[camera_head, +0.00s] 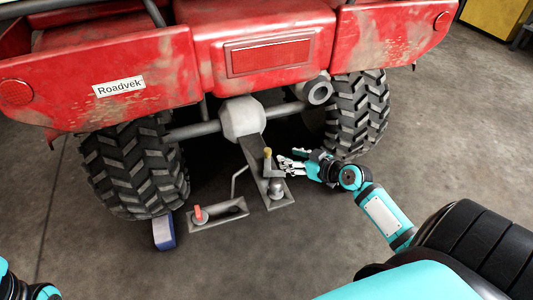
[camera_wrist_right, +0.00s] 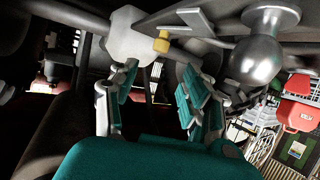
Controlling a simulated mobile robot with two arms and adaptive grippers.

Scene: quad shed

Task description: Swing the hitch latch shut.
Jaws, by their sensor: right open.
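The hitch bar (camera_head: 253,153) runs down and back from under the red quad. A short upright lever with a yellow tip (camera_head: 267,153), which looks like the latch, stands on it; the tip also shows in the right wrist view (camera_wrist_right: 161,44). A silver tow ball (camera_head: 276,187) sits behind the lever, and is at upper right in the wrist view (camera_wrist_right: 262,55). My right gripper (camera_head: 283,163) is open and empty, just right of the lever; contact cannot be told. In the wrist view its fingers (camera_wrist_right: 158,78) are spread, with the yellow tip beyond them. My left gripper is out of view.
The quad's rear tyres (camera_head: 138,170) (camera_head: 358,112) stand on both sides of the hitch. A metal plate with a red-tipped handle (camera_head: 218,215) lies on the floor left of the ball. A blue block (camera_head: 164,231) sits by the left tyre. The concrete floor in front is clear.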

